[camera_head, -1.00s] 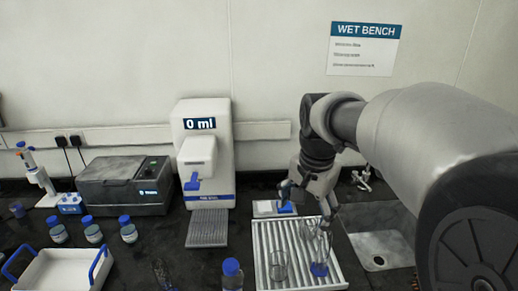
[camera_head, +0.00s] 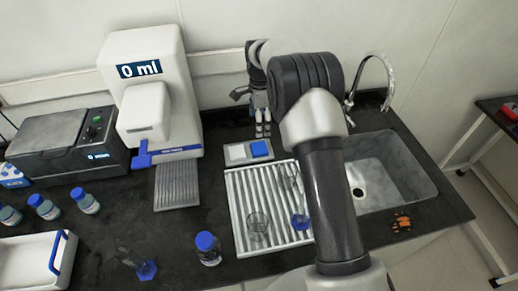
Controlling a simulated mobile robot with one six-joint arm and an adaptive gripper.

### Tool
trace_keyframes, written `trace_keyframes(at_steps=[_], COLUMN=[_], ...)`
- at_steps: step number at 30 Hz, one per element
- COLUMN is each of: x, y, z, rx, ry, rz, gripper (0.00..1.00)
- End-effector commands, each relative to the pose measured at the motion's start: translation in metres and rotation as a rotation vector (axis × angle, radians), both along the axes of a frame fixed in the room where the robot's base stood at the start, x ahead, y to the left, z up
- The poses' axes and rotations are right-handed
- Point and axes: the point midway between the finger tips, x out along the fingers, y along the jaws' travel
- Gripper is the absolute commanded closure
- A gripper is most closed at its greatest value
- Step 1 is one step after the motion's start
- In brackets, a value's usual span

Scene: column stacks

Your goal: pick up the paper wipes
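A flat white and blue pack (camera_head: 237,154), which looks like the paper wipes, lies on the dark bench just behind the ribbed drying rack. Its left part is white and its right part blue. My gripper (camera_head: 263,129) points down just behind the pack, and its fingertips look apart from it. The fingers appear small and close together, so how far they are open is unclear. Nothing is visible between them.
The white ribbed rack (camera_head: 236,200) holds glassware. A sink (camera_head: 400,175) with a tall tap (camera_head: 388,75) is to the right. A white dispenser (camera_head: 150,100) stands left, and a blue-capped bottle (camera_head: 207,248) stands in front.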

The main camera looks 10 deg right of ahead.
Motion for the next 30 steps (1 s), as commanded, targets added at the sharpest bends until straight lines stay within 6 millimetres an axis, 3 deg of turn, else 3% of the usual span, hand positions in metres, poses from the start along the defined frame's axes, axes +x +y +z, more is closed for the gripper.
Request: trace_keyframes(at_steps=[3, 9, 17, 25, 30], x=[-0.001, 0.000, -0.002, -0.009, -0.008], y=[0.000, 0.000, 0.001, 0.005, 0.005], z=[-0.030, -0.061, -0.074, -0.113, -0.121], rx=[0.000, 0.000, 0.000, 0.000, 0.000], ry=[0.004, 0.000, 0.000, 0.001, -0.001], rz=[0.001, 0.001, 0.002, 0.002, 0.002], gripper=[0.22, 0.22, 0.22, 0.22, 0.22])
